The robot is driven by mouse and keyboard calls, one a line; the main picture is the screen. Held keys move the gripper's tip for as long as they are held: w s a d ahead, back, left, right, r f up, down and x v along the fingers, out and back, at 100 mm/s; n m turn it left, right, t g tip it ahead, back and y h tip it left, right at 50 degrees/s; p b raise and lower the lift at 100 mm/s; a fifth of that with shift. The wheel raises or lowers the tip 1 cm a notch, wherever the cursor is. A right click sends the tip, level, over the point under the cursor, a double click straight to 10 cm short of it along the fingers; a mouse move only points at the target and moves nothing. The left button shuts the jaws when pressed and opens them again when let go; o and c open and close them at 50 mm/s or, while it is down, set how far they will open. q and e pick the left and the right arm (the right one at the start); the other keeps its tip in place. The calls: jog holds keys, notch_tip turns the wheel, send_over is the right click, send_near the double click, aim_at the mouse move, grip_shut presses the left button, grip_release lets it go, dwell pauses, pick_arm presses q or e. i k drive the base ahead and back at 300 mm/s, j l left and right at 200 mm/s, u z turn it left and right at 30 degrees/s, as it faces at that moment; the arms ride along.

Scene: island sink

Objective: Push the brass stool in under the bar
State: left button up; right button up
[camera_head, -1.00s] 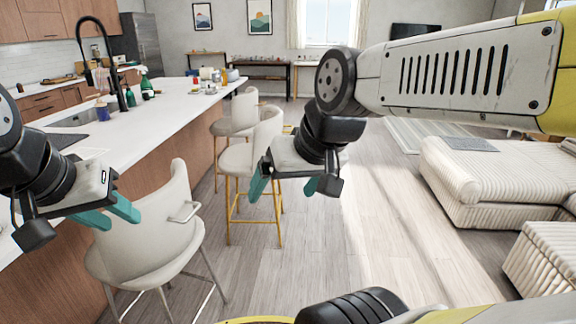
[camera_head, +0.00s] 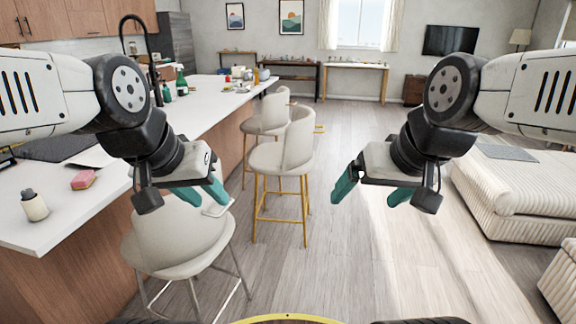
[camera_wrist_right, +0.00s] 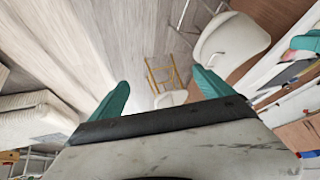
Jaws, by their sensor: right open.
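The brass stool (camera_head: 292,155) has a pale seat and back on gold legs. It stands beside the island (camera_head: 110,185), in the middle of the head view, with its back toward the room. Its gold legs (camera_wrist_right: 160,72) also show in the right wrist view, between the fingers in the picture.
A pale stool with silver legs (camera_head: 180,235) stands nearest, below my left gripper. Another pale stool (camera_head: 268,115) stands beyond the brass one. A cream sofa (camera_head: 500,200) is at the right. Bare floor (camera_head: 390,260) lies between stools and sofa.

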aim_at(287, 176)
jog(key=i+l+z, duration=0.1)
jog(key=z, duration=0.35)
jog(key=i+z, duration=0.2)
jog(key=z, duration=0.25)
jog(key=i, duration=3.15)
jog(key=i+l, duration=0.15)
jog(key=i, duration=3)
jog(key=i+u, duration=0.1)
jog(key=u, duration=0.35)
jog(key=i+u, duration=0.1)
jog(key=u, duration=0.35)
jog(key=i+l+u, duration=0.1)
jog(key=u, duration=0.3)
jog(key=i+l+u, duration=0.1)
jog(key=u, duration=2.25)
